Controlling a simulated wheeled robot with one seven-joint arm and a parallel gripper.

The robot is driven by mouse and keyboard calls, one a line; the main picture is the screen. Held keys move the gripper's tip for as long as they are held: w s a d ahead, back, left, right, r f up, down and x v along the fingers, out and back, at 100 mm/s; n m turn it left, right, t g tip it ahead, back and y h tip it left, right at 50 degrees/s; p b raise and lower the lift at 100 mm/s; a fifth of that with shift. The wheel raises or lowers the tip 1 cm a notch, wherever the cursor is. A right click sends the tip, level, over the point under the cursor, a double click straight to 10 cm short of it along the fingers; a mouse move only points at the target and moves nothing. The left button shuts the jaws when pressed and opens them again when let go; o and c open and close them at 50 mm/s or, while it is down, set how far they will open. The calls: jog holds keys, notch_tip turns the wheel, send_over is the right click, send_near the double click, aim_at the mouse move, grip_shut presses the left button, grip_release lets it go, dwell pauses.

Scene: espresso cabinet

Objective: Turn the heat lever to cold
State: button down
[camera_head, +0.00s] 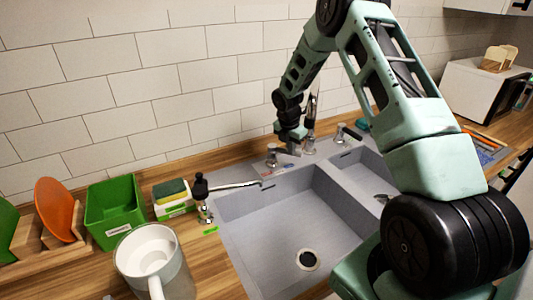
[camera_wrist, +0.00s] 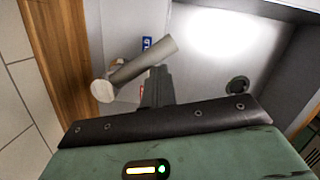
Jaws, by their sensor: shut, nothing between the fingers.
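The heat lever (camera_wrist: 145,66) is a grey cylinder with a pale round end in the wrist view. It lies at a slant between a blue mark (camera_wrist: 147,43) and a partly covered red mark (camera_wrist: 141,90). My gripper (camera_wrist: 158,72) is shut and empty. Its fingertips are right at the lever, on the red-mark side; I cannot tell whether they touch it. In the head view my gripper (camera_head: 294,139) is low behind the sink, just above a small grey handle (camera_head: 271,157) that seems to be the lever.
A double grey sink (camera_head: 290,215) lies in front, with a faucet (camera_head: 312,108) behind it. A black-topped pump (camera_head: 203,197), sponges (camera_head: 170,190), a green bin (camera_head: 113,205) and a white mug (camera_head: 155,265) stand left. The tiled wall (camera_head: 130,75) is close behind.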

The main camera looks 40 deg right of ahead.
jog(key=shift+r, duration=0.15)
notch_tip(320, 180, up, 7)
jog(key=a+b, duration=0.1)
jog(key=b, duration=0.1)
jog(key=shift+a, duration=0.15)
jog(key=shift+s, duration=0.1)
jog(key=s+a+r+m+y+b, duration=0.15)
jog(key=s+a, duration=0.25)
jog(key=a, duration=0.6)
jog(key=s+a+r+m, duration=0.2)
jog(key=s+a, duration=0.2)
jog(key=a, duration=0.6)
jog(key=s+a+r+m+y+b, duration=0.15)
jog(key=s+a, duration=0.25)
jog(key=a, duration=0.5)
jog(key=s+a+m, duration=0.3)
jog(key=s+a, duration=0.2)
jog(key=s, duration=0.6)
jog(key=s+a+m+b, duration=0.1)
jog(key=s+a+m, duration=0.3)
jog(key=s, duration=0.8)
jog(key=shift+a+m, duration=0.3)
jog(key=shift+a, duration=0.2)
jog(key=shift+w+f, duration=0.1)
